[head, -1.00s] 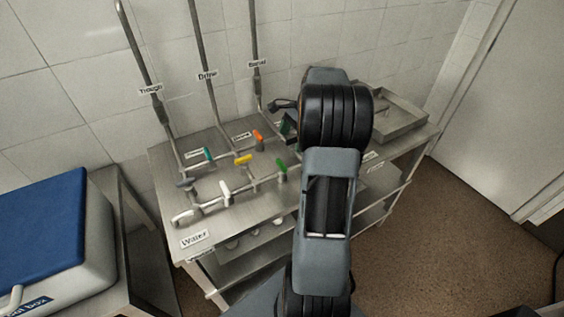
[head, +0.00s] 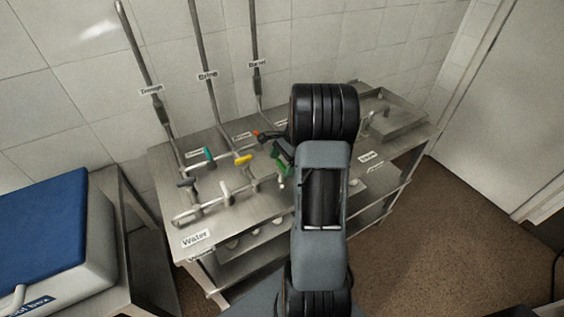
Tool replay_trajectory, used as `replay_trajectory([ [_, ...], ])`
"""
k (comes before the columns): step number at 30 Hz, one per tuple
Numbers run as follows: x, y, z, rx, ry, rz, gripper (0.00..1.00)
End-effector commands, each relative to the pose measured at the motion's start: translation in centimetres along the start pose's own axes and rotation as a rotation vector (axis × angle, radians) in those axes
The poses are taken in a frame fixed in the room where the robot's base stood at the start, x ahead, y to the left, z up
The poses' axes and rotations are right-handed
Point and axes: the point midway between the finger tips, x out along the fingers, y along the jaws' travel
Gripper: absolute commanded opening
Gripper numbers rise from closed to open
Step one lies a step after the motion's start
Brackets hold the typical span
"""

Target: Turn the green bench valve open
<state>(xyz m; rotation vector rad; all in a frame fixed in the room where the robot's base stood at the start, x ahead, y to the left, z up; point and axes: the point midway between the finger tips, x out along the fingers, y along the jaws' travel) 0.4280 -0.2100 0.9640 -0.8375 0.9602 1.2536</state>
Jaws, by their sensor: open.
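The green bench valve handle (head: 284,168) is on the right part of the pipework on the steel bench. My gripper (head: 266,142) is just above and behind it in the picture, beside the upper end of the handle. The gripper is open, with a dark finger showing at its left. A dark and green part of the gripper overlaps the handle's upper end, so I cannot tell whether they touch. My arm hides the bench to the right of the handle.
A yellow handle (head: 243,160), a white handle (head: 226,191) and a teal handle (head: 209,155) stand close by on the pipes. An orange handle (head: 257,135) is partly behind my gripper. A steel tray (head: 400,118) lies at the right end.

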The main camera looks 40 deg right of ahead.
Motion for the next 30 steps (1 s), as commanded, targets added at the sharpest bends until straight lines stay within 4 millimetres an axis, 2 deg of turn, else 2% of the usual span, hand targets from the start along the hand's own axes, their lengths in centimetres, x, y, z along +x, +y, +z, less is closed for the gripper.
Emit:
replay_trajectory([
  [2,-0.01,0.0,0.0,0.0,0.0,0.0,0.92],
  [17,-0.05,-0.01,0.01,0.0,0.0,0.0,0.44],
  [23,-0.08,-0.03,0.02,-0.016,0.0,0.007,0.44],
  [30,-0.13,-0.11,0.08,-0.127,0.0,0.053,0.44],
])
